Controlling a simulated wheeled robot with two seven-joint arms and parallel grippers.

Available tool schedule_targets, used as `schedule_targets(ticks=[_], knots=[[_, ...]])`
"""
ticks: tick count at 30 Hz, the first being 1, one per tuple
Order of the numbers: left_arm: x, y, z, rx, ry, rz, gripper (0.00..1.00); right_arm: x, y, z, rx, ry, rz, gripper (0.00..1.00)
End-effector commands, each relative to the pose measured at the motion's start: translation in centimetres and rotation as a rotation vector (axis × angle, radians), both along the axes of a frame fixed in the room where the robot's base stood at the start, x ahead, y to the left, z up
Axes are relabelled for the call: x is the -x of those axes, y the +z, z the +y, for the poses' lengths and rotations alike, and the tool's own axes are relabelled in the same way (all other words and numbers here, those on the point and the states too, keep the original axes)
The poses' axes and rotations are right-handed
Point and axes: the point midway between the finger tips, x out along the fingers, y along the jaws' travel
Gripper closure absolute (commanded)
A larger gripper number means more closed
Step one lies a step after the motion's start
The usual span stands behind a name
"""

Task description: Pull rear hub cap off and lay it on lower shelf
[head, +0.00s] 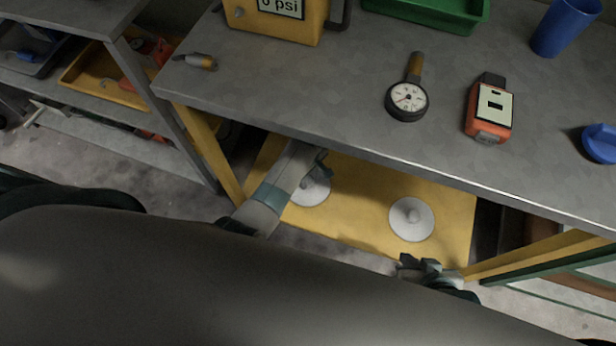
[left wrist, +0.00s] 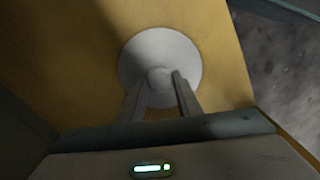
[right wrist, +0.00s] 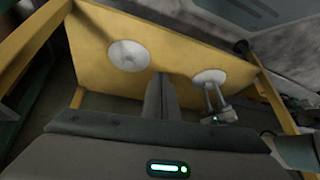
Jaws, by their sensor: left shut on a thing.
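Two pale round hub caps with central knobs are on the yellow lower shelf (head: 350,228) under the bench. The hub cap in my left gripper (head: 316,168) is partly hidden by it in the head view. In the left wrist view this held hub cap (left wrist: 158,45) has its knob between the two fingers, and its disc lies against or very close to the yellow surface. The other hub cap (head: 411,219) lies flat to the right, untouched. My right gripper (head: 425,268) is near the shelf's front right, empty; its fingers look together in the right wrist view (right wrist: 161,92). I cannot tell which cap is the rear one.
On the grey bench top (head: 330,95) are a dial gauge (head: 408,100), an orange handheld device (head: 489,108), a blue cup (head: 565,27), a green tray (head: 440,12) and a yellow box (head: 275,18). Yellow legs flank the shelf. Bare yellow shelf shows between the caps.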

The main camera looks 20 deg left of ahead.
Motion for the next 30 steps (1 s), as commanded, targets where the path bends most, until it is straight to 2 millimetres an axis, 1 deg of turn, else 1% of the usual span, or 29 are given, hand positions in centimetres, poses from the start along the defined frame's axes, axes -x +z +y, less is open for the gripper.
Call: schedule_targets(ticks=[1, 2, 3, 4, 14, 19, 23, 26, 30], knots=[[0.0, 0.0, 0.0, 0.0, 0.0, 0.0, 0.99, 0.0, 0.0, 0.0, 0.0, 0.0, 0.0, 1.0], [0.0, 0.0, 0.0, 0.0, 0.0, 0.0, 0.62, 0.0, 0.0, 0.0, 0.0, 0.0, 0.0, 1.0], [0.0, 0.0, 0.0, 0.0, 0.0, 0.0, 0.52, 0.0, 0.0, 0.0, 0.0, 0.0, 0.0, 1.0], [0.0, 0.0, 0.0, 0.0, 0.0, 0.0, 0.47, 0.0, 0.0, 0.0, 0.0, 0.0, 0.001, 1.0], [0.0, 0.1, 0.0, 0.0, 0.0, 0.0, 0.47, 0.0, 0.0, 0.0, 0.0, 0.0, 0.001, 1.0], [0.0, 0.9, 0.0, 0.0, 0.0, -0.001, 0.47, 0.2, 0.2, -0.1, 0.005, -0.001, 0.011, 1.0], [-0.1, 2.4, 0.0, 0.001, 0.001, -0.002, 0.47, 0.7, 0.3, -0.6, 0.02, -0.003, 0.04, 1.0], [-0.1, 4.0, 0.0, 0.0, 0.002, -0.003, 0.47, 0.9, 0.0, -1.8, 0.051, -0.014, 0.081, 1.0], [-0.1, 6.7, 0.0, 0.002, 0.001, -0.004, 0.47, 1.6, 0.2, -2.7, 0.079, -0.022, 0.131, 1.0]])
